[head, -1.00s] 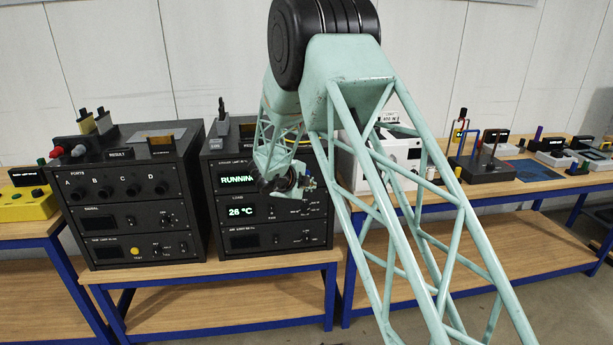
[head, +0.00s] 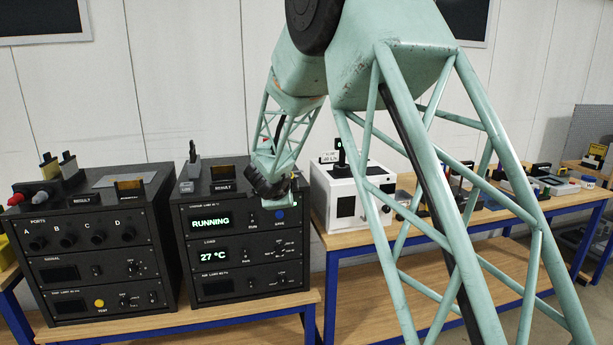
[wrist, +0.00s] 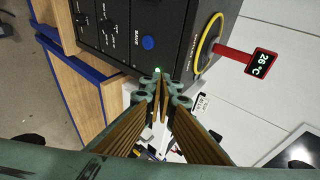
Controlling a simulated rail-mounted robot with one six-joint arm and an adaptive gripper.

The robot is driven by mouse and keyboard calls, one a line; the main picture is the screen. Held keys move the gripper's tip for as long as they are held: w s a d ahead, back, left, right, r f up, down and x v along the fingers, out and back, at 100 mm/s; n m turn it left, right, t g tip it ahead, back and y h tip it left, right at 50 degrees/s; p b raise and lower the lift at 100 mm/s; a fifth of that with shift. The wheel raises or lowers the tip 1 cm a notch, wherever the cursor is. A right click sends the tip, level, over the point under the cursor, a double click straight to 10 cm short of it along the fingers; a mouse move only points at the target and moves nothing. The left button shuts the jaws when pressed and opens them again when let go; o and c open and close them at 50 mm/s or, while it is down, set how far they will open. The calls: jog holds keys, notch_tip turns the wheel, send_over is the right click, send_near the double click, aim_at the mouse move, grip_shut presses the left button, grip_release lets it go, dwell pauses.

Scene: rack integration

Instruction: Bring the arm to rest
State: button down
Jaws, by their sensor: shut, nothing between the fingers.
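My arm (head: 400,70) rises through the head view and bends down to its wrist (head: 268,180) at the upper front of the middle black rack unit (head: 205,270). That unit's screens read RUNNING and 27 °C. In the head view the fingers cannot be made out. In the wrist view my gripper (wrist: 161,88) is shut and empty, its fingertips together. Beyond them is the black unit's panel (wrist: 115,30) with a blue SAVE button (wrist: 148,43). I cannot tell the exact gap between fingertips and unit.
Another black rack unit (head: 90,250) stands at left. A white box (head: 345,200) stands to the right.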

jog(key=s+d+r+n+y, duration=0.3)
jog(key=s+r+n, duration=0.1)
jog(key=s+r, duration=0.7)
jog(key=s+d+r+n+g+y, duration=0.1)
jog(key=s+d+r+n, duration=0.2)
jog(key=s, duration=0.4)
jog(key=s+d+r+n+g, duration=0.1)
jog(key=s+d+r+n, duration=0.2)
jog(key=s, duration=0.5)
jog(key=s+d+f+n+g+h, duration=0.1)
jog(key=s+d, duration=0.5)
jog(key=s, duration=0.9)
jog(key=s+d+f+n+g+h, duration=0.1)
jog(key=s+d, duration=0.6)
jog(key=s, duration=0.9)
jog(key=s+d+f+n+g+h, duration=0.1)
jog(key=s+d+f+n+g, duration=0.2)
jog(key=s, duration=1.2)
jog(key=d+n+b, duration=0.1)
jog(key=d, duration=0.2)
jog(key=shift+s+d+f+n, duration=0.2)
jog(key=shift+s+f+n, duration=0.1)
jog(key=shift+n, duration=0.1)
